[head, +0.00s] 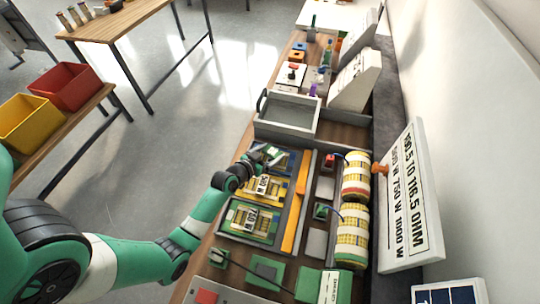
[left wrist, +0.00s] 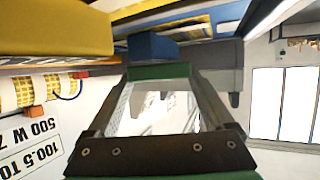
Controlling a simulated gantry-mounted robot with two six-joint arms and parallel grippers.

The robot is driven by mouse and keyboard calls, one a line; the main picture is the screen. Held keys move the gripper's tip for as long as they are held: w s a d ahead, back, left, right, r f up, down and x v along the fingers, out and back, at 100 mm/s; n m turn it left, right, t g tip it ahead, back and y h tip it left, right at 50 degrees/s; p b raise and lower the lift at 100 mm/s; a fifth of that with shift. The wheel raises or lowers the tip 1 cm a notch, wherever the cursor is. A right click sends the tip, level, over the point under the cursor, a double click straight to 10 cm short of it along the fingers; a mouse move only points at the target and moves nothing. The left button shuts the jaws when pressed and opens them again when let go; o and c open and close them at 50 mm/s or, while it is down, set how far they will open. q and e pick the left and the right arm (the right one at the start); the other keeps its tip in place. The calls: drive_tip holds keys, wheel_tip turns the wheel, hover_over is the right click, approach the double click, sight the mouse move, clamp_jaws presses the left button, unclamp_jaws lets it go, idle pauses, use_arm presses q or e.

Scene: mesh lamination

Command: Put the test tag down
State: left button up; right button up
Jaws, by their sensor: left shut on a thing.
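My left gripper (head: 262,160) is at the far end of the dark tray, over its farthest compartment. In the left wrist view, the gripper (left wrist: 162,82) has a green piece (left wrist: 160,71) across its fingertips, with a blue block (left wrist: 152,46) just beyond. I take the held piece to be the test tag; its face and any print are hidden. Whether it touches the tray cannot be told. A yellow labelled card (head: 265,187) and a green-edged labelled card (head: 250,222) lie in the nearer compartments. My right gripper is not in view.
An orange strip (head: 294,220) runs beside the cards. Two yellow-banded rolls (head: 355,178) stand right of it, before a white ohm-rating sign (head: 408,200). A grey bin (head: 288,110) stands beyond the tray. Red (head: 66,86) and yellow (head: 30,122) bins sit on another bench.

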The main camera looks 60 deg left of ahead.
use_arm(q)
drive_tip(key=shift+f, duration=0.25)
drive_tip(key=o, duration=1.1)
drive_tip(key=shift+r, duration=0.35)
drive_tip(key=p+v, duration=0.2)
drive_tip(key=v, duration=1)
drive_tip(key=shift+d+f+p, duration=0.1)
drive_tip(key=shift+f+p, duration=0.1)
drive_tip(key=shift+p, duration=0.15)
